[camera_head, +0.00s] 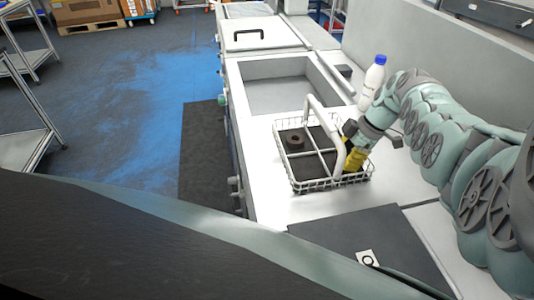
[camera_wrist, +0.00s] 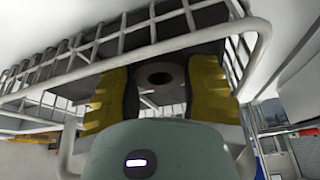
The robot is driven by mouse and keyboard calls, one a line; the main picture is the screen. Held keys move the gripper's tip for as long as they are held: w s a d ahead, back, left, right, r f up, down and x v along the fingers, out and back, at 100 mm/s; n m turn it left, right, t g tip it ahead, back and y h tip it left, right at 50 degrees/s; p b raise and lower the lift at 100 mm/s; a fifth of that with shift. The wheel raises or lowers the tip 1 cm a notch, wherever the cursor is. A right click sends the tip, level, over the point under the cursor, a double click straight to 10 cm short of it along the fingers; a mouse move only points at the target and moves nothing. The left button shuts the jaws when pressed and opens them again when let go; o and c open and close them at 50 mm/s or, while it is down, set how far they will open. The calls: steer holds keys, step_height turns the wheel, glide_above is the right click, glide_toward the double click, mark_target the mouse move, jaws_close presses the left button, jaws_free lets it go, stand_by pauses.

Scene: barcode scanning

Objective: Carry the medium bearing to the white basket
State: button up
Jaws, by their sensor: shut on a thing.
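The white wire basket (camera_head: 312,186) stands on the white counter, with a tall handle and dividers. My gripper (camera_head: 353,162) points down at the basket's right side, beside the handle; its yellow fingers overlap the right compartments. In the wrist view my gripper (camera_wrist: 157,90) is shut on a dark ring-shaped bearing (camera_wrist: 160,66), with a finger on each side. That bearing is hidden in the head view. Another dark ring (camera_head: 295,141) lies in the basket's back left compartment. The basket's wires (camera_wrist: 100,45) are close around the fingers in the wrist view. I cannot tell whether the held bearing touches the basket floor.
A white bottle with a blue cap (camera_head: 372,80) stands behind my gripper. A sink basin (camera_head: 285,95) lies behind the basket. A dark panel (camera_head: 365,242) with a small white marker lies in front of it. The counter left of the basket is narrow.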

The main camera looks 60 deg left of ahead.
steer(key=shift+f, duration=0.2)
steer(key=shift+f, duration=0.1)
steer(key=o, duration=1.2)
steer(key=v, duration=1.2)
steer(key=shift+b, duration=0.45)
steer(key=shift+w, duration=0.1)
